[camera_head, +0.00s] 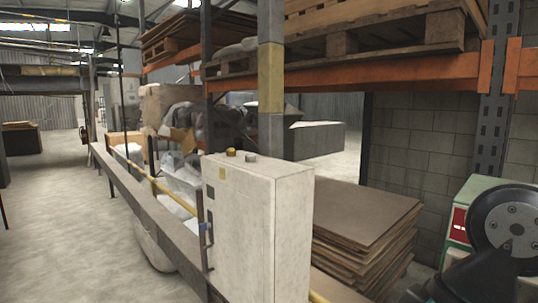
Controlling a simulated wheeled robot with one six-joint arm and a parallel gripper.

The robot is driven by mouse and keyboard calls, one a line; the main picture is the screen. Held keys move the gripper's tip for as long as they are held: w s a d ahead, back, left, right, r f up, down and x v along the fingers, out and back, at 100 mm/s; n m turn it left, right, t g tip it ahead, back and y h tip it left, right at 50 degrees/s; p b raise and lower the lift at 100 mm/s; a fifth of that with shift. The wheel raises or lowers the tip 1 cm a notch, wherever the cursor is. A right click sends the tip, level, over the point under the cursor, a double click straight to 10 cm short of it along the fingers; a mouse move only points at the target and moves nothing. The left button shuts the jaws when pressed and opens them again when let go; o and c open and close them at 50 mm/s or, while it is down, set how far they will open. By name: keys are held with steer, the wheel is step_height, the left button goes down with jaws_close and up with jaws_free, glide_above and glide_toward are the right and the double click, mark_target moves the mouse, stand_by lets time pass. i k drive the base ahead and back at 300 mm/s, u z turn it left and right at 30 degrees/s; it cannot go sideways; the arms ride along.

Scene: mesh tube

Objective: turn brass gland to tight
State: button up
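A small brass-coloured gland (231,153) sits on top of a pale, upright cabinet (240,225) in the middle of the view. A similar small grey fitting (251,157) stands just to its right on the same top. How tightly the gland is seated cannot be told at this size. My gripper is not in view. Only a dark round joint of my arm shows at the lower right edge, well apart from the cabinet.
A stack of brown sheets (365,225) lies right of the cabinet. A grey rail (150,205) runs along its left side. A rack upright (271,90) and an orange beam (390,65) with pallets stand behind. Open floor (70,240) lies at left.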

mark_target(230, 152)
steer(key=z, duration=0.4)
steer(key=k, duration=0.9)
steer(key=u, duration=0.45)
steer(key=i, duration=0.75)
steer(key=u, duration=1.1)
steer(key=i, duration=2.15)
steer(key=z, duration=0.6)
